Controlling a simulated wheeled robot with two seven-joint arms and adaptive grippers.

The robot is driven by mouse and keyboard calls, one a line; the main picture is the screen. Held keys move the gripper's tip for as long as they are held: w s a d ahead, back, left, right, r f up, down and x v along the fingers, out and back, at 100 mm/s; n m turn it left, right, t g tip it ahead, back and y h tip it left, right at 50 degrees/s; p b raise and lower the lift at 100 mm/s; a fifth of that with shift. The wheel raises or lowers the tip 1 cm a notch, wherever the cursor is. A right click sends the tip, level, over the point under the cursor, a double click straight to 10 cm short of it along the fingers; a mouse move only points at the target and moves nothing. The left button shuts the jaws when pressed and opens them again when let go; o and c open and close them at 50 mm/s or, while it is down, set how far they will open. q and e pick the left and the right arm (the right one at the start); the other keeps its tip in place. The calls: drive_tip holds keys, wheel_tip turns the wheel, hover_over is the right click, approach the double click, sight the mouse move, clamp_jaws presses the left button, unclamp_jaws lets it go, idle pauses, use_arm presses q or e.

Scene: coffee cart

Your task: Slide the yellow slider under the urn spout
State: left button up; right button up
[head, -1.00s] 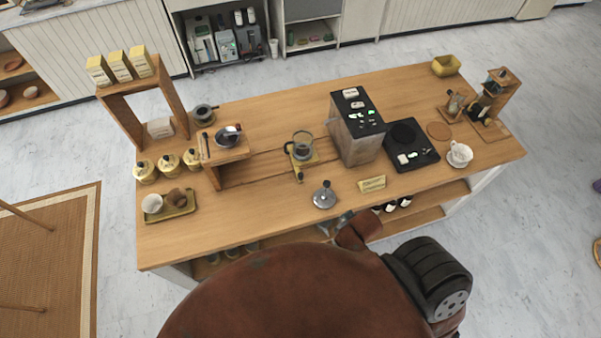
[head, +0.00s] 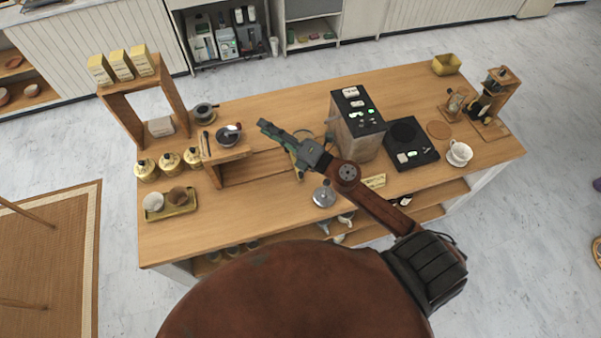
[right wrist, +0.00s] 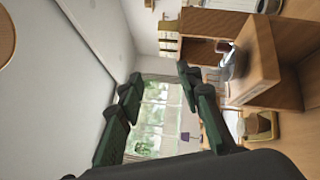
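The yellow slider (head: 299,173) sits on the cart top left of the urn, and only part of it shows past my right gripper. The glass carafe on it is mostly hidden. My left gripper is not in view.
A metal-lidded round item (head: 324,195) stands in front of the slider, beneath my right arm. A small yellow sign (head: 374,181) is to its right. The wooden stand (head: 228,152) with a dark bowl is to the left. A black scale (head: 412,153) is right of the urn.

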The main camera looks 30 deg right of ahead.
drive_tip(key=a+f+n+g+y, duration=0.3)
drive_tip(key=a+n+g, duration=0.1)
drive_tip(key=a+n, duration=0.15)
drive_tip(key=n+g+h, duration=1)
hover_over(301, 173)
drive_tip(key=s+d, duration=0.2)
wheel_tip(301, 173, down, 21)
drive_tip(key=x, duration=0.2)
drive_tip(key=p+x, duration=0.1)
drive_tip(key=x, duration=0.4)
drive_tip(key=shift+w+a+p, duration=0.1)
drive_tip(key=shift+a+p, duration=0.25)
drive_tip(key=shift+a, duration=0.05)
clamp_jaws()
